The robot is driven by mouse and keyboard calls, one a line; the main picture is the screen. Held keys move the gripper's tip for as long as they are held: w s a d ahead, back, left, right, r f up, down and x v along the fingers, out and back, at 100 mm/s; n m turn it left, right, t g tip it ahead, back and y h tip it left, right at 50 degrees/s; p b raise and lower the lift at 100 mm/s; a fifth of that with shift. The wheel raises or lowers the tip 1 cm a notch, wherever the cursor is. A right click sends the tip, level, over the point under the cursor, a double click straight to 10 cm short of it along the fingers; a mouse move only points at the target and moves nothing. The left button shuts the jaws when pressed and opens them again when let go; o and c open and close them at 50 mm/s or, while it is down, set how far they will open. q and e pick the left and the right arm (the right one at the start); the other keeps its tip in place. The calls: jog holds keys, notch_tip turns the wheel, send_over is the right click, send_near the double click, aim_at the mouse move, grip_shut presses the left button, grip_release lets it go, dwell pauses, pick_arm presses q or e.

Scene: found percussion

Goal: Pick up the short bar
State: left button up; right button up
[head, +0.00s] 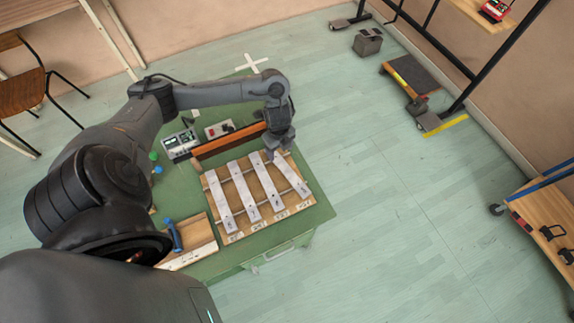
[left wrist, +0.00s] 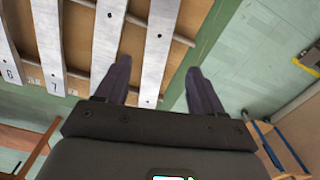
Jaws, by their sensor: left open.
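Several pale metal bars lie side by side across a wooden frame (head: 243,187), each slightly shorter toward the right. The rightmost looks the shortest, and I take it as the short bar (head: 294,177); in the left wrist view it is the rightmost bar (left wrist: 158,45). My left gripper (head: 278,152) is over the far end of this bar, its far end partly hidden. In the left wrist view my left gripper (left wrist: 159,64) is open and empty, with the bar showing between its fingers. The fingers look apart from the bar; the height gap is unclear. My right gripper is not in view.
The frame stands on a green table (head: 318,213). Behind it are a long brown wooden piece (head: 230,140) and a grey device (head: 181,144). At the near left lie a wooden tray (head: 198,245) and a blue-handled object (head: 174,236). Open floor lies to the right.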

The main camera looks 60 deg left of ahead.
aim_at(279, 161)
pick_arm(q)
jog(key=shift+s+f+b, duration=0.2)
jog(key=shift+f+b, duration=0.35)
jog(key=shift+f, duration=2.65)
jog(key=shift+c, duration=0.5)
grip_shut()
